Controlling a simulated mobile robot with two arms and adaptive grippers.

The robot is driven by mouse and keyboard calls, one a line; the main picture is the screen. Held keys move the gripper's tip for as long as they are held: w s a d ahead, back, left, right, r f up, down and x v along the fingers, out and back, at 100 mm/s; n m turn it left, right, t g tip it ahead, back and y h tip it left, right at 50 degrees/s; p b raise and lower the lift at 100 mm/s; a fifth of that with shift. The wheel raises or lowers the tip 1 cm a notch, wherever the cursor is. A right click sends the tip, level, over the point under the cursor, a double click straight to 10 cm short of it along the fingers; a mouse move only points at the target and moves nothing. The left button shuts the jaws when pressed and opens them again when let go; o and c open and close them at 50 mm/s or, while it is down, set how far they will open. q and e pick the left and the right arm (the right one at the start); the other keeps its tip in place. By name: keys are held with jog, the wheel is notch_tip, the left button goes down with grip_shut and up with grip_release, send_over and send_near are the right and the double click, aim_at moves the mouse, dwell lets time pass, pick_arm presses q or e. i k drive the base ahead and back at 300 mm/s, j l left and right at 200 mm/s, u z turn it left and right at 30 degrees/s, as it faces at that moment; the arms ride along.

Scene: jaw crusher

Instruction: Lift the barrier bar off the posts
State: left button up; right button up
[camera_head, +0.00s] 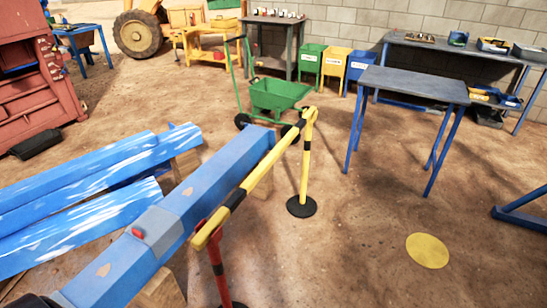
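The barrier bar (249,181) is yellow with black bands. It runs at a slant from the lower middle to the upper right. Its far end rests at the top of a yellow post (305,170) on a round black base (301,206). Its near end lies over the top of a red post (217,268), whose base is partly cut off by the bottom edge. The bar looks level and seated on both posts.
Blue beams (80,175) on wooden blocks lie left of the bar, one close beside it. A green wheelbarrow (277,95) stands behind the far post. A dark-topped table (415,84) stands at the right. The floor around a yellow disc (427,251) is clear.

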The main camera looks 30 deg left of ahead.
aim_at(201, 238)
jog(key=i+u, duration=0.1)
jog(key=u, duration=0.55)
jog(key=i+l+u, duration=0.2)
jog(key=u, duration=0.15)
jog(key=i+l+u, duration=0.7)
jog(key=k+j, duration=0.05)
jog(key=k, duration=0.05)
